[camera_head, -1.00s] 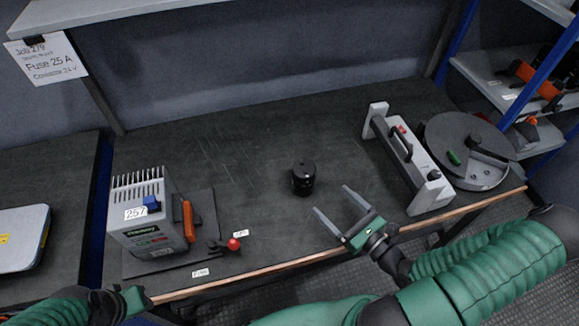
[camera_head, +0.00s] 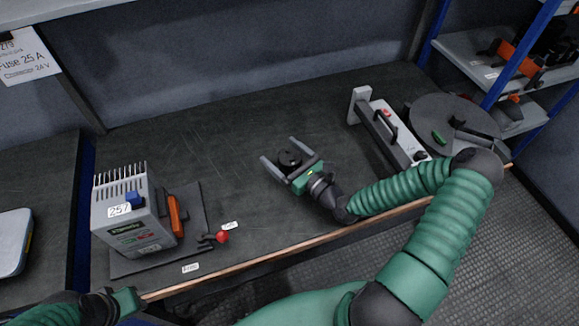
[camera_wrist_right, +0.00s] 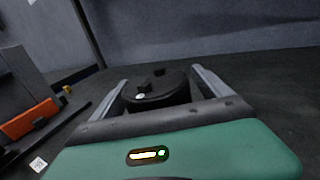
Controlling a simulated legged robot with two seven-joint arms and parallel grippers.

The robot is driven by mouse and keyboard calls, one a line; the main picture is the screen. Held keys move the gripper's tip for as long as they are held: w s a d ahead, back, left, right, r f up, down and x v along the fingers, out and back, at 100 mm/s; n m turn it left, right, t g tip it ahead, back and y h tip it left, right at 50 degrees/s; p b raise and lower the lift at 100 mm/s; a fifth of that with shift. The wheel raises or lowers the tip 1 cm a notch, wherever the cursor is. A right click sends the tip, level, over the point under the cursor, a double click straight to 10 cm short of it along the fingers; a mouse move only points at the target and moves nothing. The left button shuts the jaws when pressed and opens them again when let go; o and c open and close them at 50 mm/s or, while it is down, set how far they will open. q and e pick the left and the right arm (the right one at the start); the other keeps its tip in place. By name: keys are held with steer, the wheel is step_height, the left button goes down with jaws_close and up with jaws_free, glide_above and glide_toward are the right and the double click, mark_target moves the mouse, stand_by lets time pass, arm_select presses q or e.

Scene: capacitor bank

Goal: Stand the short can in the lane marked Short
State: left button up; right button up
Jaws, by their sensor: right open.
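A short black can (camera_head: 289,158) stands upright on the dark bench top. My right gripper (camera_head: 278,150) is open around it, with one finger on each side. In the right wrist view the can (camera_wrist_right: 158,90) sits between the two grey fingers, with its top showing and its lower part hidden by the gripper body. I cannot tell whether the fingers touch it. My left gripper (camera_head: 128,300) is at the lower left, past the bench's front edge, and its jaws are not clear. I cannot make out a lane marked Short.
A grey finned unit (camera_head: 130,215) with an orange lever (camera_head: 175,215) and a red knob (camera_head: 222,237) stands on a mat at left. A grey handled frame (camera_head: 395,135) and a round dark disc (camera_head: 455,118) are at right. The bench's middle back is clear.

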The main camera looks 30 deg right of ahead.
steer(key=shift+s, duration=0.1)
steer(key=shift+r, duration=0.1)
steer(key=shift+c, duration=1.3)
jaws_close()
